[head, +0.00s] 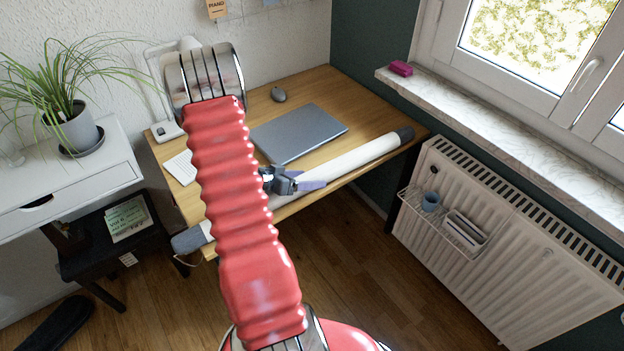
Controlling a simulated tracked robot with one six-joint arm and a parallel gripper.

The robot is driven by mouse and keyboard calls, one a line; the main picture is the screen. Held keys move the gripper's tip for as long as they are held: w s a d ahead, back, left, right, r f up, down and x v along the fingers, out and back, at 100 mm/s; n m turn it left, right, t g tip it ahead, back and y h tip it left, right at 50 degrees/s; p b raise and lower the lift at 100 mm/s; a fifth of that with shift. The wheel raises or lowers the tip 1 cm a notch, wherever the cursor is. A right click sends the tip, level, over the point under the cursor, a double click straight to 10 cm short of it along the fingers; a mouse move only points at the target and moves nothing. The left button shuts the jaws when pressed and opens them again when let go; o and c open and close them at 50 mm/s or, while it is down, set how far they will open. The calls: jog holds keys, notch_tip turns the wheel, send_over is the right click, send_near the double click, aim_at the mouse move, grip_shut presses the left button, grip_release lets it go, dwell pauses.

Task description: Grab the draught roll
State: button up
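The draught roll (358,159) is a long cream tube with dark grey ends. It lies along the front edge of the wooden desk (300,98), its right end near the desk's right corner. Its left part is largely hidden behind my red arm, and its grey left end shows beyond the arm. My gripper (310,185) is a small dark shape with purple-grey fingers, at the front edge of the desk by the middle of the roll. It overlaps the roll in the picture. I cannot tell whether it touches the roll or how far its fingers are apart.
A closed grey laptop (298,132), a mouse (278,94) and a white keyboard (180,168) are on the desk. A radiator (510,245) with a wire basket stands at the right. A potted plant (73,128) is on the white cabinet at the left. Wooden floor is free in front.

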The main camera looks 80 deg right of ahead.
aim_at(316, 171)
jog(key=c, duration=1.4)
jog(key=shift+c, duration=0.2)
jog(key=shift+r, duration=0.2)
jog(key=shift+r, duration=1.35)
jog(key=shift+w+a+r, duration=0.1)
jog(key=shift+w+r, duration=0.1)
jog(key=shift+r, duration=0.1)
jog(key=w+a, duration=1.2)
jog(key=shift+w+a+f, duration=0.1)
jog(key=shift+w+a, duration=0.1)
jog(key=shift+a, duration=0.1)
